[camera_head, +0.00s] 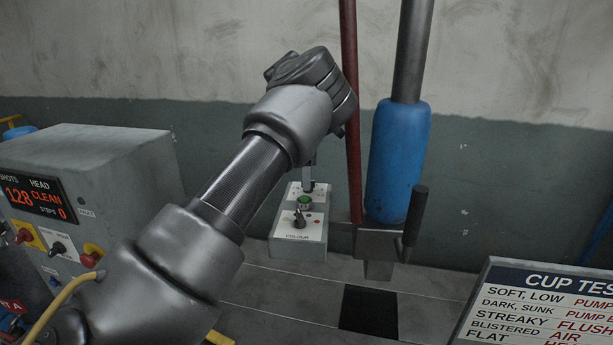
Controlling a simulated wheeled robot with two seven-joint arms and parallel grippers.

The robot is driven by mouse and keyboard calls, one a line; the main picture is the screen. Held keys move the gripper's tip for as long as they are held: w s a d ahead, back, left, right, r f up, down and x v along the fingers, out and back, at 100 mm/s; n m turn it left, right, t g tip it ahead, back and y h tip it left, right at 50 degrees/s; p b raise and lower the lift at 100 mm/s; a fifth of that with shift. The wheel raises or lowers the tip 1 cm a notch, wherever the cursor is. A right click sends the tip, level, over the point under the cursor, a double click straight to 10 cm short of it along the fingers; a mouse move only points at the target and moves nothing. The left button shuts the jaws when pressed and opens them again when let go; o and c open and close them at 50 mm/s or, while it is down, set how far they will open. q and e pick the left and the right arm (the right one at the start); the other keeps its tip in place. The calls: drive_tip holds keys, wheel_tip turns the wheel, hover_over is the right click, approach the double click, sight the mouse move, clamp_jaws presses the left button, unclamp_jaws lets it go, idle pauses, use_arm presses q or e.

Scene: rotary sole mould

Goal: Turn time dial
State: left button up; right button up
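A small pale control box (313,236) stands in the middle of the view. It carries a black dial (299,219) above a label that seems to read COLOUR, and a green button (304,200) higher up. My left arm reaches across from the lower left. My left gripper (308,181) is mostly hidden behind my wrist, and its tip shows at the upper end of the box. Whatever control sits there is covered, and I cannot tell whether the fingers touch or grip it. I cannot make out a label for time. My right gripper is not in view.
A grey cabinet (90,160) with a red display, knobs and buttons stands at left. A red pipe (352,110), a blue cylinder (398,160) and a black-handled lever (415,215) are close right of the box. A CUP TEST sign (545,305) is at lower right.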

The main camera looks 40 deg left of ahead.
use_arm(q)
clamp_jaws()
drive_tip(key=n, duration=0.5)
drive_tip(key=shift+n, duration=0.4)
drive_tip(key=n, duration=0.6)
drive_tip(key=shift+d, duration=0.1)
idle(0.4)
unclamp_jaws()
